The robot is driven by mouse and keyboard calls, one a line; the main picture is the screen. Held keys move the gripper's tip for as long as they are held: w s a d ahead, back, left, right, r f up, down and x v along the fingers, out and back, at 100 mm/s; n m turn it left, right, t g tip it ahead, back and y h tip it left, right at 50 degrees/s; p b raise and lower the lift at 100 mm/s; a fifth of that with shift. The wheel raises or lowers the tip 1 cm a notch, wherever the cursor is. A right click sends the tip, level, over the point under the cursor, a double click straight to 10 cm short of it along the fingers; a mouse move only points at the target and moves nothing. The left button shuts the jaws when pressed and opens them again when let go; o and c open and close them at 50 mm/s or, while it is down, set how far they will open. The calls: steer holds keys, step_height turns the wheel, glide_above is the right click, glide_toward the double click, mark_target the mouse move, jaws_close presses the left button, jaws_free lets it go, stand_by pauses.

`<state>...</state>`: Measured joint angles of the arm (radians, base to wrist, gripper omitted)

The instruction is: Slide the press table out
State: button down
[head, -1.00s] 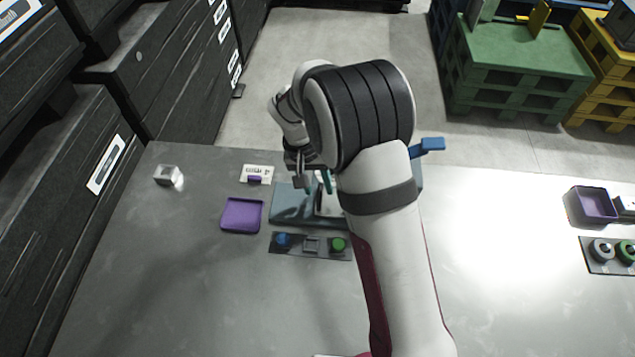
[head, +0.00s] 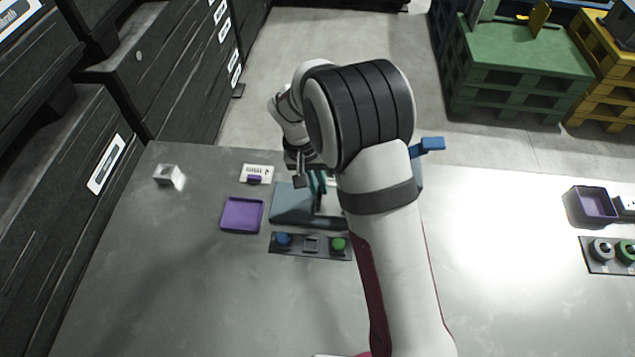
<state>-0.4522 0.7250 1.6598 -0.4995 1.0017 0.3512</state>
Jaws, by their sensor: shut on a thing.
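The press is a grey-blue unit with a flat base (head: 290,204) on the metal worktop, left of my forearm. Its right part is hidden behind my arm, where a blue lever (head: 432,144) sticks out. My gripper (head: 318,190) is over the base, pointing down, with its teal fingers small and partly hidden by my wrist. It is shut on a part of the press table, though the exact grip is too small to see. A panel with a blue, a grey and a green button (head: 338,244) lies in front of the base.
A small white block (head: 168,175) is further left. A purple bin (head: 594,205) and another button panel (head: 606,268) are at far right. The front worktop is clear.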

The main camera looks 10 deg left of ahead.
stand_by(0.8)
steer(key=a, duration=1.1)
steer(key=shift+a, duration=0.3)
steer(key=c, duration=0.9)
jaws_free()
steer(key=a+r, duration=0.1)
steer(key=r, duration=0.4)
steer(key=a+r, duration=0.1)
steer(key=r, duration=0.4)
steer(key=a+r, duration=0.1)
steer(key=r, duration=0.4)
steer(key=shift+r, duration=0.3)
